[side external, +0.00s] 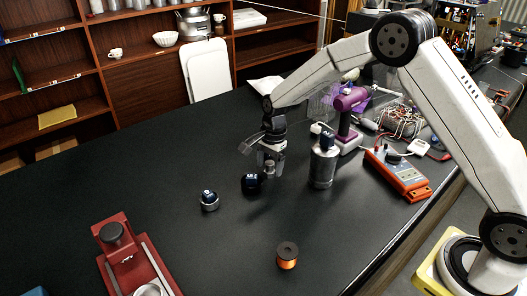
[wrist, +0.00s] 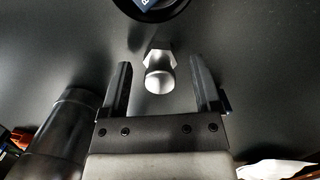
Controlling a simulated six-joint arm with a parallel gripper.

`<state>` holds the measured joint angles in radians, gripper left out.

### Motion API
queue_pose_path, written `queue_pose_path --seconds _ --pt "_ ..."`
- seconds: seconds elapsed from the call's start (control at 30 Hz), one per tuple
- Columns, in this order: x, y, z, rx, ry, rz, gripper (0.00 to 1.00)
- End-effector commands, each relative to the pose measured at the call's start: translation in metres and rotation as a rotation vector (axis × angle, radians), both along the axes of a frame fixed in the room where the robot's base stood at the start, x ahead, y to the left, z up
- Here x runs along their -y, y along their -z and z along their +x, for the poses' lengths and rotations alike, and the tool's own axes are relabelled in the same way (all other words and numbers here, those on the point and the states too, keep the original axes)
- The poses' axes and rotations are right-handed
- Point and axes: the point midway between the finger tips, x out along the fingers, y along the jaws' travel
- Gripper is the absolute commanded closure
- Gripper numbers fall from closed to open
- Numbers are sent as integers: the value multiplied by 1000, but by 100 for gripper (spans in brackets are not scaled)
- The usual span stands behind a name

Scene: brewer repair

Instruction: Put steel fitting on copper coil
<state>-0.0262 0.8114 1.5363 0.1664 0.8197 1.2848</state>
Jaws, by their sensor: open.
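The steel fitting (wrist: 160,70), a silver piece with a hexagonal collar and a rounded end, shows in the wrist view between the two fingers of my gripper (wrist: 163,82), with a gap on each side. In the side view my gripper (side external: 271,172) points down, open, over the dark table, and the fitting is partly hidden by the fingers. The copper coil (side external: 287,262), a small orange spool with a dark top, stands upright at the front middle of the table, apart from the gripper. The coil is not seen in the wrist view.
A black round part (side external: 250,184) lies just left of my gripper. A small silver-and-dark part (side external: 209,201) sits further left. A grey cylinder (side external: 323,165) stands close on the right, with an orange meter (side external: 398,175) beyond. A red press (side external: 130,255) is front left. Table around the coil is clear.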

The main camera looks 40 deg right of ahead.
Motion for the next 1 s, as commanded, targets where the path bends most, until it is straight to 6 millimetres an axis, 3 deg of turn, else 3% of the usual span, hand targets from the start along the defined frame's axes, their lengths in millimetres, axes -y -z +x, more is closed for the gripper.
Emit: queue_pose_path --seconds 0.47,0.5,0.73,0.77,1.0 --pt "0 1 0 0 0 0 20" --pt "0 1 0 0 0 0 23" --pt "0 1 0 0 0 0 96" --pt "0 1 0 0 0 0 100" --pt "0 1 0 0 0 0 100"
